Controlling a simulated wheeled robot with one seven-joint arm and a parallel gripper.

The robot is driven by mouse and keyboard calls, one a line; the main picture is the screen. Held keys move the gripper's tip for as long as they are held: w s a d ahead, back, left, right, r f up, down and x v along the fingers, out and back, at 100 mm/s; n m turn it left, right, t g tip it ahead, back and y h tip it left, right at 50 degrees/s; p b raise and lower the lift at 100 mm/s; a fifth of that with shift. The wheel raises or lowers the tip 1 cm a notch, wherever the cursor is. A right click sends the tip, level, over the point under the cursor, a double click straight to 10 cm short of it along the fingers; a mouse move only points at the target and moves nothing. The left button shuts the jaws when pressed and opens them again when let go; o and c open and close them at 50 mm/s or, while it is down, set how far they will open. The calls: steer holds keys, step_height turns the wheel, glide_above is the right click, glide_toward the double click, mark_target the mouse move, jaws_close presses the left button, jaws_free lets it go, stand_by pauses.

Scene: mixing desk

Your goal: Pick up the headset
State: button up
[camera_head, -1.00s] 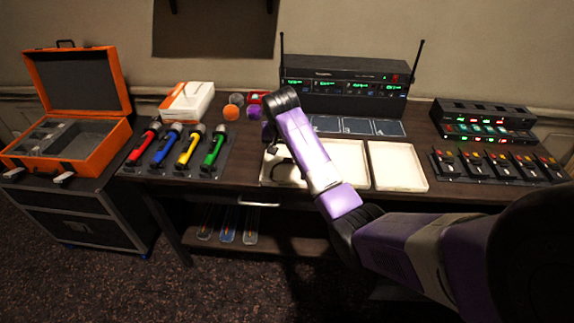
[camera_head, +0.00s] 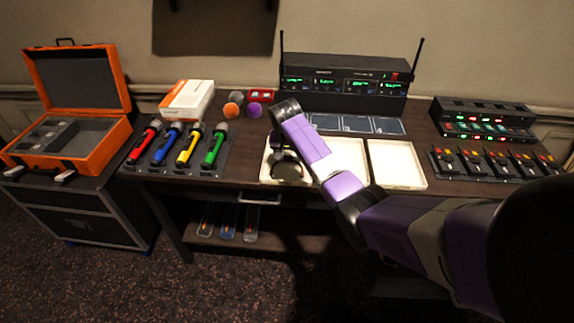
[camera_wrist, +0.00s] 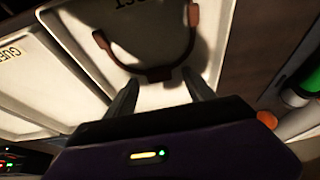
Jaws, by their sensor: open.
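The headset is a brown U-shaped band (camera_wrist: 160,73) with two end pieces, lying in a white tray (camera_wrist: 155,97) with partly visible lettering. In the wrist view its curved middle is at my fingertips and its ends point away. My gripper (camera_wrist: 160,78) is open, one finger on each side of the band's middle. I cannot tell whether the fingers touch it. In the head view the headset shows as a dark arc (camera_head: 286,154) in the left part of the trays, and my wrist hides the gripper.
Another white tray (camera_head: 397,165) is to the right. A black receiver with antennas (camera_head: 345,86) is behind, and small packs (camera_head: 490,163) are at the right. An open orange case (camera_head: 75,110) is far left.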

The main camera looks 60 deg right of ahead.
steer(key=shift+c, duration=0.4)
jaws_close()
